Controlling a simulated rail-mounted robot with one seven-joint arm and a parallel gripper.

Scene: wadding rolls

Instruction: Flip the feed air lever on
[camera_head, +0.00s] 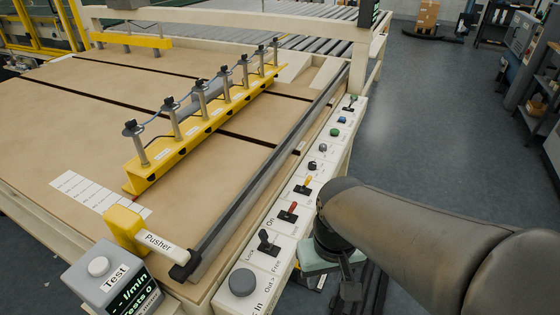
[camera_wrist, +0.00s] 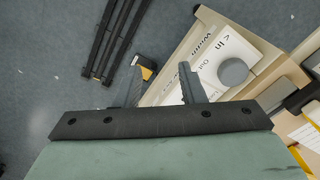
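The control panel (camera_head: 338,138) is a long cream strip along the table's right side. I cannot read which one is labelled feed air. My gripper is beside the panel's near end, on its right, partly hidden under my arm. In the wrist view my gripper (camera_wrist: 160,88) is open, its two dark fingers apart with nothing held between them. No lever is clearly visible there.
A grey round knob (camera_head: 242,282) is at the panel's near end and shows in the wrist view (camera_wrist: 233,72). A yellow pusher handle (camera_head: 124,227) and a grey Test box (camera_head: 103,275) stand at left. Open floor (camera_head: 430,120) lies to the right.

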